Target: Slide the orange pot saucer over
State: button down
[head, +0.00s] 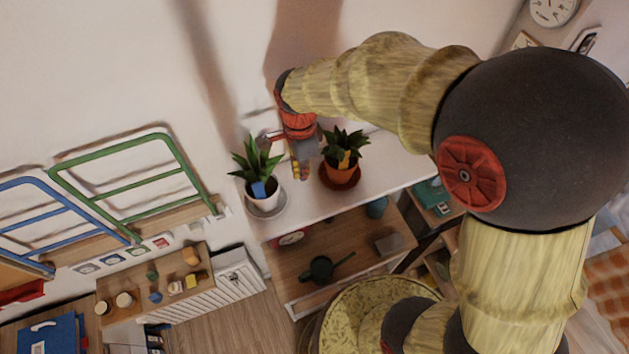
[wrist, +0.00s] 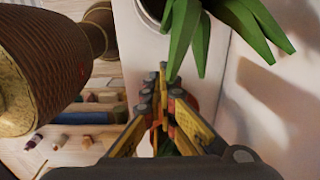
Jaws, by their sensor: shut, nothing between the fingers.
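The orange pot saucer (head: 341,183) lies on the white shelf top (head: 313,203) in the head view. An orange pot (head: 339,171) with a spiky green plant and an orange tag stands on it. My gripper (head: 300,170) is low over the shelf top, just left of this saucer; I cannot tell if it touches. In the wrist view the fingers (wrist: 160,85) are closed together and empty. A reddish patch shows behind them, mostly hidden, so I cannot make out the saucer there.
The wall is right behind the shelf. The front strip of the shelf top is clear.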

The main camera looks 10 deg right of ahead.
aim_at(375, 170)
notch_tip(375, 170, down, 10)
jog(key=shift+r+p, duration=0.15)
jog(key=shift+p, duration=0.65)
jog(key=d, duration=0.2)
jog(key=d+p, duration=0.1)
jog(key=shift+w+d, duration=0.15)
jog(key=shift+w, duration=0.15)
jog(key=shift+w+d, duration=0.1)
jog(key=shift+d, duration=0.2)
jog(key=shift+d, duration=0.1)
jog(key=w+d+b, duration=0.1)
jog(key=d, duration=0.5)
jog(key=w+d+b, duration=0.1)
jog(key=d, duration=0.5)
jog(key=w+d+b, duration=0.1)
jog(key=d, duration=0.6)
jog(key=shift+w, duration=0.4)
